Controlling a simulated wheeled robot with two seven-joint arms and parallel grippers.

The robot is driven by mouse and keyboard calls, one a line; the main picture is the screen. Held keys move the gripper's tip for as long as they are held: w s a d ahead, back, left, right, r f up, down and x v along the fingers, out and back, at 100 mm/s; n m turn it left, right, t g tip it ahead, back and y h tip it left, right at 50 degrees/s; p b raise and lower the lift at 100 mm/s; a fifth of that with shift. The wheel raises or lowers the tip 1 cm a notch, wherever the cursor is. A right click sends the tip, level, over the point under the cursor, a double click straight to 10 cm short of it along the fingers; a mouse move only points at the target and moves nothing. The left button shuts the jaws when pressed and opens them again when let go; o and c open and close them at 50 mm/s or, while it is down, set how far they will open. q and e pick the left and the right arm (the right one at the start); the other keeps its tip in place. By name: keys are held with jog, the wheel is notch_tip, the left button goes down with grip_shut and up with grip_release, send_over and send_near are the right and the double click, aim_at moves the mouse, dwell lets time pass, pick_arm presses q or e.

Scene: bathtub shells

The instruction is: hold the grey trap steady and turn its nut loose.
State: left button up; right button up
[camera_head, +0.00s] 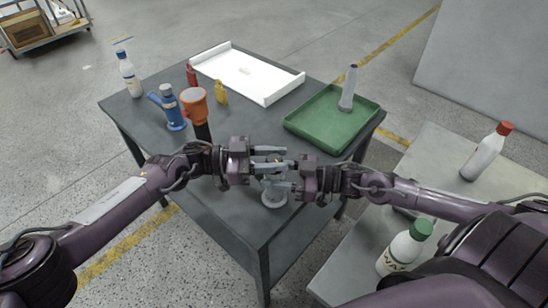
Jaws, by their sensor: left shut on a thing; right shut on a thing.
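The grey trap (274,200) stands near the front right part of the dark table, between my two grippers. Its pale round lower part shows below the fingers; most of its upper part and its nut are hidden behind them. My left gripper (284,158) reaches in from the left and is shut on the trap's upper region. My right gripper (274,176) reaches in from the right, its fingers shut on the trap too. I cannot tell which gripper has the nut and which has the body.
Behind my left gripper stand an orange-topped piece (195,108), a blue trap (172,112), and small yellow (221,93) and red (191,76) bottles. A white tray (215,56) and a green tray (362,128) lie farther back. A pale side table (448,182) holds bottles at right.

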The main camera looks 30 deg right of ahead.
aim_at(274, 158)
pick_arm(q)
jog(key=shift+f+m+g+y, duration=0.25)
jog(key=shift+m+g+y, duration=0.25)
jog(key=shift+m+g, duration=0.3)
jog(key=shift+g, duration=0.4)
jog(key=shift+r+m+y, duration=0.1)
jog(key=shift+m+y, duration=0.2)
jog(key=shift+y, duration=0.1)
jog(key=o, duration=1)
jog(key=shift+c, duration=0.2)
jog(key=shift+r, duration=0.1)
notch_tip(274, 158, up, 10)
